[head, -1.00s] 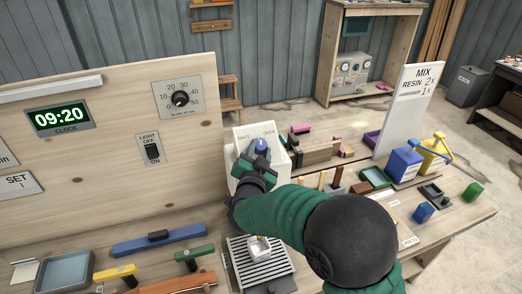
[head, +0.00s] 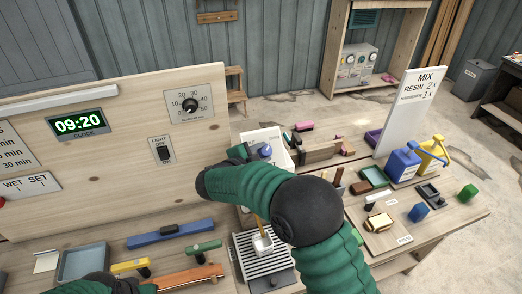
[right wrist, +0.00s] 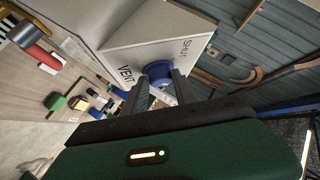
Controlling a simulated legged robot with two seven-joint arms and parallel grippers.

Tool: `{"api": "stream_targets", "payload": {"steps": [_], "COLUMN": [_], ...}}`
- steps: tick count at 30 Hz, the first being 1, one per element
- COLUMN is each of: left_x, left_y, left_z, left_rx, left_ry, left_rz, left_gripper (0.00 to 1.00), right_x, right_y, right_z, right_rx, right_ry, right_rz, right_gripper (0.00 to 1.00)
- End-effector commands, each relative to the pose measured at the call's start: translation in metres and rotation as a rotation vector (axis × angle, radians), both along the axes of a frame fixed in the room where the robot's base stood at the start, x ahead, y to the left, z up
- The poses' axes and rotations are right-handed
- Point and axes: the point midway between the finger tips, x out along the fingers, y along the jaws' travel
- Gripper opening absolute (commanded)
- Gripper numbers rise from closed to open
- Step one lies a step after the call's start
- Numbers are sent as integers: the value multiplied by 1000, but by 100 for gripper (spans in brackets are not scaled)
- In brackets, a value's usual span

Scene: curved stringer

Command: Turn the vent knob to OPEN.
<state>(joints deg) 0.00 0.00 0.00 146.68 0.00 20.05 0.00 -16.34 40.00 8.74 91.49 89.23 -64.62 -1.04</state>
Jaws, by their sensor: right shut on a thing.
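The vent knob (head: 265,150) is a blue knob on the sloped face of a white box (head: 262,137) at the middle of the bench. The words SHUT and VENT show there. The OPEN mark is hidden behind the fingers in that view, and I cannot tell where the knob points. My left gripper is not in view.
A wooden panel (head: 110,140) with a clock, dial and light switch stands left of the box. Bottles (head: 403,165) and a white MIX board (head: 410,110) stand at the right.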

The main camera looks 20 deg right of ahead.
Motion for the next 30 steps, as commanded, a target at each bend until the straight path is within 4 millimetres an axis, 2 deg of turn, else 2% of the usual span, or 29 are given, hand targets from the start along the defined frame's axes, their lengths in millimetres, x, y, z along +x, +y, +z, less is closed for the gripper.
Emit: {"api": "stream_targets", "payload": {"steps": [1,14,15,19,20,30], "left_x": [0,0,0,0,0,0], "left_y": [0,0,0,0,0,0], "left_z": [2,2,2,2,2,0], "left_rx": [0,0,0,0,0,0], "left_ry": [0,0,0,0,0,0], "left_rz": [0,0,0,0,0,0], "left_gripper": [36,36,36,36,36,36], "right_x": [1,2,2,1,1,-2], "right_y": [-2,-2,-2,-1,-1,3], "right_z": [5,4,4,3,3,2], "right_rx": [2,9,9,8,9,10], "right_ry": [-8,-9,-9,-6,-5,-3], "right_rz": [-7,-13,-13,-12,-12,-10], "right_gripper": [0,0,36,53,55,55]}}
